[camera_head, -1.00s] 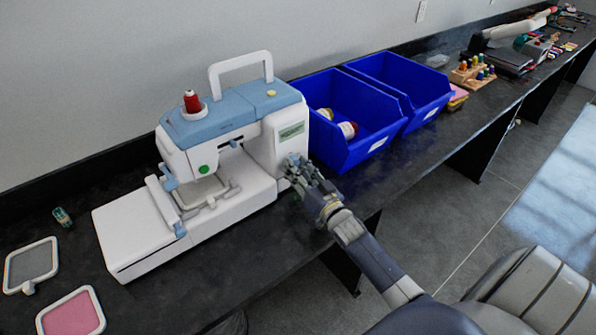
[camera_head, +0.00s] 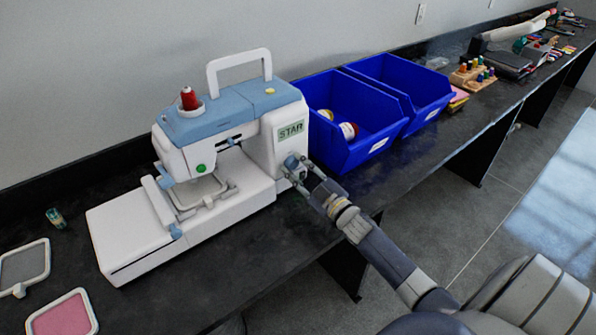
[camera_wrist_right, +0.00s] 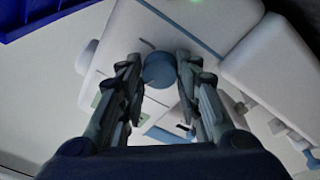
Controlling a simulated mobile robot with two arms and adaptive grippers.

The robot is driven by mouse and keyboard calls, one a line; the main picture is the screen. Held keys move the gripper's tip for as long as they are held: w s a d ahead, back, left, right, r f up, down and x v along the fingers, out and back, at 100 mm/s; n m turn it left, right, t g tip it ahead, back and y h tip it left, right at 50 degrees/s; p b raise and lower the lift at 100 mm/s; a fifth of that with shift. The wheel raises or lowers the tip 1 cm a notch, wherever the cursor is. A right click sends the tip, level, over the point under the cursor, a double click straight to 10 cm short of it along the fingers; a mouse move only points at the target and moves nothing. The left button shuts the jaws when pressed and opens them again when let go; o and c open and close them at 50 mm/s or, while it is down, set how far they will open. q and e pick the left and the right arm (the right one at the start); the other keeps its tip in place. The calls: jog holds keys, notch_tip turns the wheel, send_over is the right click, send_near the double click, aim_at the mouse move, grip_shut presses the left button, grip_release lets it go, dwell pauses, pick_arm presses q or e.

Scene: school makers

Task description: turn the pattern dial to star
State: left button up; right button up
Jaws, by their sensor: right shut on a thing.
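The white and blue embroidery machine (camera_head: 220,160) stands on the dark bench. The small display (camera_head: 291,131) on its right column reads STAR. The blue pattern dial (camera_head: 291,162) sits below the display, on the column's front. My right gripper (camera_head: 294,170) is at the dial. In the right wrist view the round blue dial (camera_wrist_right: 159,70) sits between the fingertips of the right gripper (camera_wrist_right: 157,72), which is shut on it. My left gripper is not in view.
Two blue bins (camera_head: 345,150) stand right of the machine; the nearer holds spools. A pink hoop (camera_head: 62,316) and a grey hoop (camera_head: 24,268) lie at the left. A wooden thread rack (camera_head: 470,78) is farther right.

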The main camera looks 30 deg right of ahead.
jog(key=shift+r+n+y+b, duration=0.1)
jog(key=shift+n+y+b, duration=0.3)
jog(key=shift+n, duration=1.7)
jog(key=o, duration=1)
jog(key=shift+o, duration=0.2)
jog(key=s+d+f, duration=0.1)
jog(key=s+d, duration=0.1)
jog(key=s, duration=0.9)
jog(key=shift+s+f, duration=0.3)
jog(key=shift+s, duration=0.05)
